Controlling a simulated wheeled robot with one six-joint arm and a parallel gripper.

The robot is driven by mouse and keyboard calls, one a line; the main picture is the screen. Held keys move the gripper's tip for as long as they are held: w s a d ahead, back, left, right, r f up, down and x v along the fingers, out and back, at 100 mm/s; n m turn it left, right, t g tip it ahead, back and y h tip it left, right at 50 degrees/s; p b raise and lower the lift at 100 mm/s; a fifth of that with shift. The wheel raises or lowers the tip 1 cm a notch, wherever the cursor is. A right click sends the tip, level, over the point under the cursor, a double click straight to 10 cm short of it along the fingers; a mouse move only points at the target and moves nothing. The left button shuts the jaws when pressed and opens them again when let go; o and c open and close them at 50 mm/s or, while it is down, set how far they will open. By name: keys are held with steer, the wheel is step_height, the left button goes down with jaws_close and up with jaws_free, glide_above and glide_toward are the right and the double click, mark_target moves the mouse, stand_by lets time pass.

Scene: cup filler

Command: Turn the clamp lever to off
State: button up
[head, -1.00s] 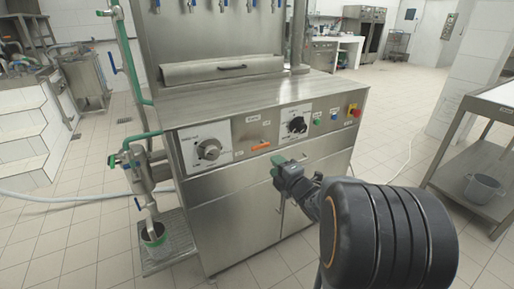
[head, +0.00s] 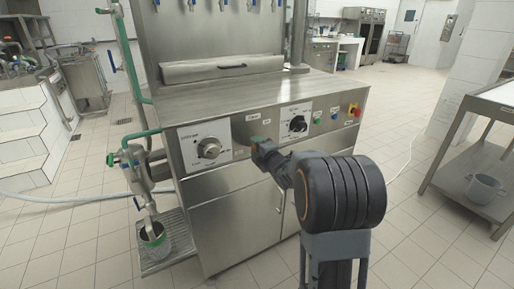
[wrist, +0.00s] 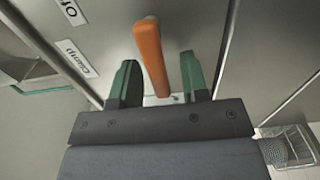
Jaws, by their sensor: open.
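The clamp lever (wrist: 151,55) is an orange bar on the steel front panel. In the wrist view it stands between the two green fingertips of my gripper (wrist: 158,66), with a visible gap on each side. My gripper is open around the lever and not closed on it. In the head view my gripper (head: 258,142) is at the panel between the two dials and hides the lever. The "Clamp" label (wrist: 77,58) and the "Off" label (wrist: 71,11) are on the panel left of the lever in the wrist view.
A large dial (head: 209,148) is left of my gripper and a smaller black dial (head: 298,124) is to its right. Green and blue buttons and a red emergency stop (head: 354,108) sit further right. A steel table (head: 490,105) stands at the right.

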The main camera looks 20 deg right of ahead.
steer(key=shift+c, duration=0.3)
jaws_close()
